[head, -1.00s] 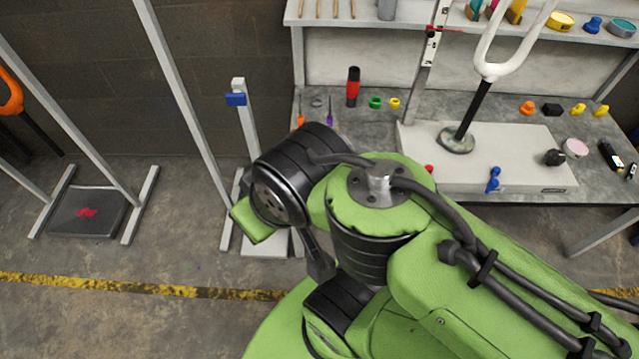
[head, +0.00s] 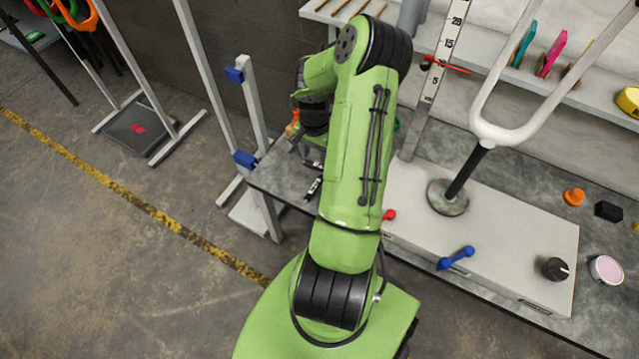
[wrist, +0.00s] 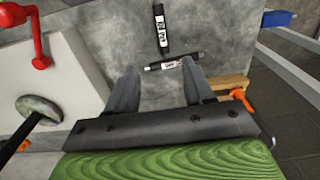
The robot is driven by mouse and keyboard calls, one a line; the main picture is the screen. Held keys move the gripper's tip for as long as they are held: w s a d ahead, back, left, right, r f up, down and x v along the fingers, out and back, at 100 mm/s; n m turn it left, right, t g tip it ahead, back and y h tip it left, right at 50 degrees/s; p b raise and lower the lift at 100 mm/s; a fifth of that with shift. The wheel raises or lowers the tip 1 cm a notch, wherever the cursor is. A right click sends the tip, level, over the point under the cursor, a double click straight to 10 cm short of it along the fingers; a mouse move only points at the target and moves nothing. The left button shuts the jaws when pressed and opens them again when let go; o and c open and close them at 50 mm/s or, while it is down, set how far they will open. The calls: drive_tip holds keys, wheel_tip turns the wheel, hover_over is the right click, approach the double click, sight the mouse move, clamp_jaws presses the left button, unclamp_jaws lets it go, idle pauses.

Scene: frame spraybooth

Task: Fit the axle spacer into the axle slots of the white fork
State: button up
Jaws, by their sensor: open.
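The white fork (head: 499,134) stands upright on a black stem in a round foot, on a pale base block (head: 520,245). Its prong tips, with the axle slots, are cut off by the top of the head view. I cannot make out an axle spacer for sure in either view. My gripper (wrist: 158,86) is open and empty in the wrist view, its two fingers apart over the grey bench. Two black and white tubes (wrist: 161,28) (wrist: 176,61) lie beyond and between the fingertips. In the head view my arm hides most of the gripper.
A ruler post (head: 432,80) with a red pointer stands left of the fork. A blue handle (head: 456,258) and a black knob (head: 555,269) are on the base block. An orange item (wrist: 242,100) lies right of my gripper. A grey stand with blue clamps (head: 245,160) is left of the bench.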

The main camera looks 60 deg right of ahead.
drive_tip(key=b, duration=0.4)
hover_over(314, 186)
drive_tip(key=f, duration=1.1)
drive_tip(key=shift+s+a+f, duration=0.1)
drive_tip(key=shift+s+f, duration=0.1)
wheel_tip(314, 186, down, 5)
drive_tip(key=shift+w+r+b, duration=0.1)
drive_tip(key=shift+r+b, duration=0.05)
drive_tip(key=shift+b, duration=0.85)
drive_tip(key=shift+r, duration=0.1)
clamp_jaws()
wheel_tip(314, 186, up, 10)
drive_tip(key=p, duration=0.3)
drive_tip(key=shift+p, duration=0.4)
